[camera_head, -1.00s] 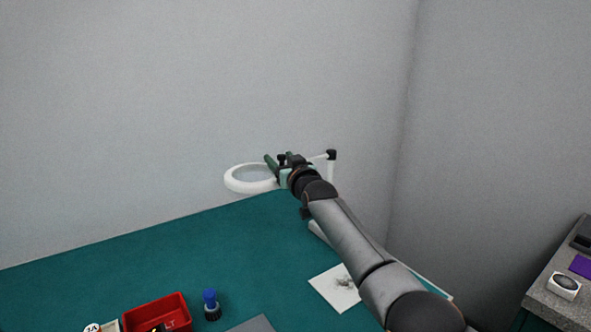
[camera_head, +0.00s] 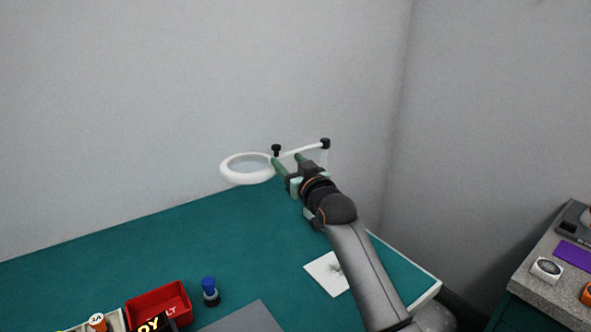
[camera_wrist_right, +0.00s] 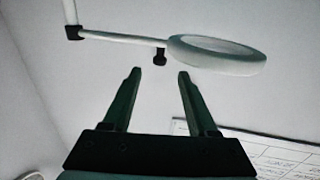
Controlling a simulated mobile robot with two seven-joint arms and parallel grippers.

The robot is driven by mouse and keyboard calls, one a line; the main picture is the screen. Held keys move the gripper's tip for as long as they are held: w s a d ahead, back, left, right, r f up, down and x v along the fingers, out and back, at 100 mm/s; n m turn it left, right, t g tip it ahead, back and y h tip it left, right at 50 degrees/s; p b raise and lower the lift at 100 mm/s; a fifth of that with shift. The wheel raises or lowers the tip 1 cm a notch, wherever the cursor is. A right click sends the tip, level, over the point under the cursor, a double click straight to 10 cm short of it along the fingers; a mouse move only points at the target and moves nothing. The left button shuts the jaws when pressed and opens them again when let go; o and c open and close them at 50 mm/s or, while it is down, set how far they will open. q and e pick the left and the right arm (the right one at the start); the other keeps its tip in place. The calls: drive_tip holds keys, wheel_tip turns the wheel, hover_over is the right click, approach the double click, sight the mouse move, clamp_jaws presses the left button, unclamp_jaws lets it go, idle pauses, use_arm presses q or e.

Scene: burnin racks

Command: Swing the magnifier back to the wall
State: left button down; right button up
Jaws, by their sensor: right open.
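The magnifier is a white ring lens (camera_head: 247,169) on a jointed white arm (camera_head: 303,150) with black joints, above the table's back edge near the wall. My right gripper (camera_head: 285,159) is open and empty, just in front of and below the magnifier's arm, by the black knob beside the ring. In the right wrist view the ring (camera_wrist_right: 218,55), the arm and the black knob (camera_wrist_right: 160,56) show beyond the two open fingertips (camera_wrist_right: 159,73), apart from them. My left gripper is not in view.
The green table (camera_head: 180,240) is mostly clear in its middle. A red bin (camera_head: 158,302), a blue-capped bottle (camera_head: 210,290) and a white sheet (camera_head: 327,274) lie nearer the front. A grey side counter (camera_head: 560,285) stands at the right. The wall (camera_head: 150,110) is behind.

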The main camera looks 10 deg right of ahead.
drive_tip(key=shift+v, duration=1.8)
drive_tip(key=shift+c, duration=0.2)
